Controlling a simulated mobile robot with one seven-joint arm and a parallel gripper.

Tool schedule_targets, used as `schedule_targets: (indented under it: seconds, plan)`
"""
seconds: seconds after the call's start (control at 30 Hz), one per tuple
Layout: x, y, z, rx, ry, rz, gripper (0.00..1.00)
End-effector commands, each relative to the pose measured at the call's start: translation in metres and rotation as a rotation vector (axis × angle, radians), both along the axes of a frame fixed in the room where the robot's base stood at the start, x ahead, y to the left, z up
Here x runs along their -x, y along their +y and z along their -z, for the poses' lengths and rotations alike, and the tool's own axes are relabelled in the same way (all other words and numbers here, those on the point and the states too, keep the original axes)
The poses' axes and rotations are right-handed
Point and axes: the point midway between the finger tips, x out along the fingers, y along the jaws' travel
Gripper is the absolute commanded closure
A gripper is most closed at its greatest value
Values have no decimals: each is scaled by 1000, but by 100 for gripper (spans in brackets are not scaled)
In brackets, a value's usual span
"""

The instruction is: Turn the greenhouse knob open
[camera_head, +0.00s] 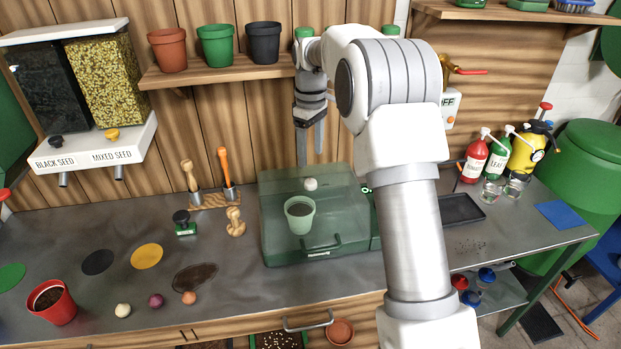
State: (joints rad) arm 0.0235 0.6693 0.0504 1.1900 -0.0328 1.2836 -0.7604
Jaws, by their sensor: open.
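The greenhouse (275,228) is a green see-through box on the workbench, with a dark handle at its lower front. A small white round knob (310,184) shows at its top. Through the box I see a pale green pot (299,214) with dark soil. My gripper (311,158) points down above the back of the greenhouse, with its two fingers apart and nothing between them. The fingertips appear just above the knob in the picture, apart from it; the exact depth gap is hard to tell. My arm hides part of the greenhouse's right side.
A shelf with pots (215,45) is behind my gripper. Hand tools in a wooden rack (213,200) and a wooden stamp (235,222) stand left of the greenhouse. A black tray (460,209) and bottles (475,156) are to the right. The bench front is partly clear.

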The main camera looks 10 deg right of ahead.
Motion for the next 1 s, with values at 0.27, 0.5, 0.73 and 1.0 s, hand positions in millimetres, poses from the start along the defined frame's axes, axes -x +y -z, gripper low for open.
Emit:
schedule_targets:
  seconds: [0.27,0.5,0.73,1.0]
  plan:
    - [1,0,57,0,3,0,28]
    - [0,0,80,0,0,0,28]
    - [0,0,83,-1,-1,0,28]
    - [0,0,83,-1,-1,0,59]
